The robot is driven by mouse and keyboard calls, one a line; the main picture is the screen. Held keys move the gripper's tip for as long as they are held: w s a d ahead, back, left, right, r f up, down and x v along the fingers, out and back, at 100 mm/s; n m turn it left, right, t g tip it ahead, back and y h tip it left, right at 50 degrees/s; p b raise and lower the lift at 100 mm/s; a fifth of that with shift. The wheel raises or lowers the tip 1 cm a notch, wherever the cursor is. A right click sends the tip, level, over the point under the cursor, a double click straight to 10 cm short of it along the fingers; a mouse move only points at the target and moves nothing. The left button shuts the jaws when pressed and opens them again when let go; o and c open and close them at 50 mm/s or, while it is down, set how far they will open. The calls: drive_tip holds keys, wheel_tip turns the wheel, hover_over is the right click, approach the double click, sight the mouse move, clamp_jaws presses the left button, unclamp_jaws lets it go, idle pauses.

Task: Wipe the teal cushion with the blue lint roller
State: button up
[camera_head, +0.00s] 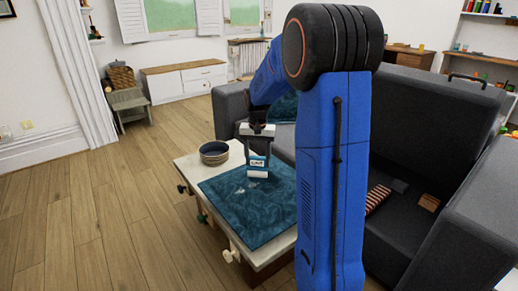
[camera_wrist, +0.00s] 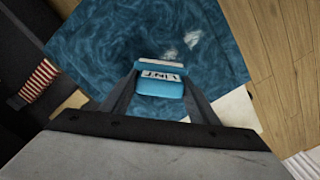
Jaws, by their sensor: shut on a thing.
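The teal cushion (camera_head: 248,207) lies flat on a white-topped low table (camera_head: 187,165); it also fills the upper middle of the wrist view (camera_wrist: 110,50). Whitish lint patches show on it in the wrist view (camera_wrist: 193,40). My gripper (camera_head: 258,152) is over the cushion, shut on the blue lint roller (camera_head: 258,163), which has a "LINT" label. In the wrist view the lint roller (camera_wrist: 160,88) sits between the two fingers. Its white roller end points down toward the cushion. I cannot tell whether it touches the cloth.
A dark round bowl (camera_head: 214,153) stands on the table behind the cushion. A dark grey sofa (camera_head: 440,130) wraps around the right and back, with a striped item (camera_head: 377,198) on its seat. Wooden floor (camera_head: 110,225) is open on the left.

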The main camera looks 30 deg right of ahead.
drive_tip(key=shift+r, duration=2.5)
drive_tip(key=shift+w+f, duration=0.1)
drive_tip(key=shift+f, duration=0.05)
